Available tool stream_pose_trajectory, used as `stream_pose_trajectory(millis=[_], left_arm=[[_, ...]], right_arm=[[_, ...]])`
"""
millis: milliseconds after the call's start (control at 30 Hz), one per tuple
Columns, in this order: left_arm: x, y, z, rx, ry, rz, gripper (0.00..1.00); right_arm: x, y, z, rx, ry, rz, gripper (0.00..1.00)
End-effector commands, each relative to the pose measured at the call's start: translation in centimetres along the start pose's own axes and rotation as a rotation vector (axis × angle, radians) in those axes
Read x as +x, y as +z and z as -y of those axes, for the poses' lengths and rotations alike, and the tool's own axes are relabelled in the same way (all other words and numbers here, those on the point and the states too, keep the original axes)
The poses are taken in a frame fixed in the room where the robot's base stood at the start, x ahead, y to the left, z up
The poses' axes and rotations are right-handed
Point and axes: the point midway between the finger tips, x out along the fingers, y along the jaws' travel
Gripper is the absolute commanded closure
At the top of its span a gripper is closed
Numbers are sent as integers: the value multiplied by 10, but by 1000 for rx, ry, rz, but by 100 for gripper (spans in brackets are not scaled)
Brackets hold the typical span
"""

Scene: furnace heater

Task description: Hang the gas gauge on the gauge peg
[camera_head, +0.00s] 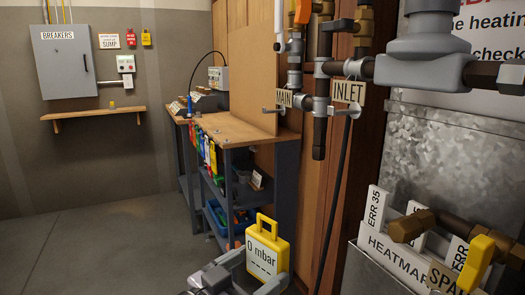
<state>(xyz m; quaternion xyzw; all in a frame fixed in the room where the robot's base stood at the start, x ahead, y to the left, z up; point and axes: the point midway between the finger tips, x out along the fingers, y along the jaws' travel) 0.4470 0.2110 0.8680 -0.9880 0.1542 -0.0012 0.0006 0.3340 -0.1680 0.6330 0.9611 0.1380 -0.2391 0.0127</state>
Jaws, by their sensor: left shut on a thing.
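The gas gauge (268,240) is a yellow-framed block with a loop handle on top and a white face reading "0 mbar". It is upright at the bottom middle of the head view. My left gripper (258,272) is shut on its lower part and holds it in front of the workbench. No peg is labelled as the gauge peg. A small light peg or hook (271,110) sticks out by the MAIN tag, and another (346,113) shows by the INLET tag. I cannot tell whether either is the gauge peg. My right gripper is out of view.
Pipes with valves and the INLET tag (348,92) stand at the upper right; a black hose (333,205) hangs below. A bin of ERR cards (385,250) sits at lower right. The workbench (232,129) stands behind. The floor (95,245) at left is clear.

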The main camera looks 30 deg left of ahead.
Motion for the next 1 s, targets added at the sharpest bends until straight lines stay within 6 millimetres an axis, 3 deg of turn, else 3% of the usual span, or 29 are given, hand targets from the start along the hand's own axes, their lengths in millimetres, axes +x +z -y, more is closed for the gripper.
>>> stream_pose_trajectory(millis=[33,300,500,700,1000], left_arm=[[0,-30,-1,3,23,-5,33],[-5,-126,-17,4,180,-7,33],[-12,-183,-28,3,288,-6,33],[-17,-208,-35,1,343,-2,33],[-10,-209,-39,-4,353,-2,33]], right_arm=[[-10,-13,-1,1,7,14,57],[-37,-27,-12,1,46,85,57],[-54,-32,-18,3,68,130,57],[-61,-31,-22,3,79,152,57],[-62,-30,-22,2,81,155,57]])
